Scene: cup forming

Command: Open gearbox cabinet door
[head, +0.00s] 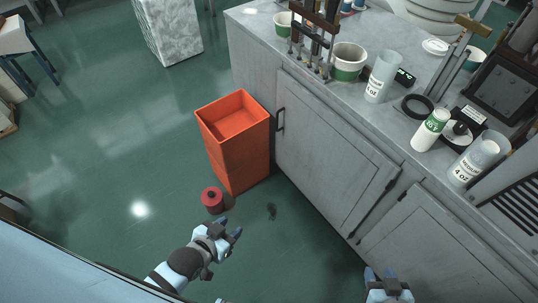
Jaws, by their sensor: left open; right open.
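The grey cabinet under the worktop has a large front door (325,150), which sits shut. A black handle (280,119) is on that door's left side. A second grey door (435,250) is to the lower right, also shut, with a dark bar (374,207) along the gap between the doors. My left gripper (229,233) is open and empty over the floor, left of the cabinet and apart from it. My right gripper (385,274) is open at the bottom edge, in front of the second door; whether it touches the door I cannot tell.
An orange bin (236,150) stands on the floor close to the handle side of the first door. A small red canister (212,199) sits beside it. The worktop (330,95) holds tubs, bottles and machine parts. Green floor to the left is mostly clear.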

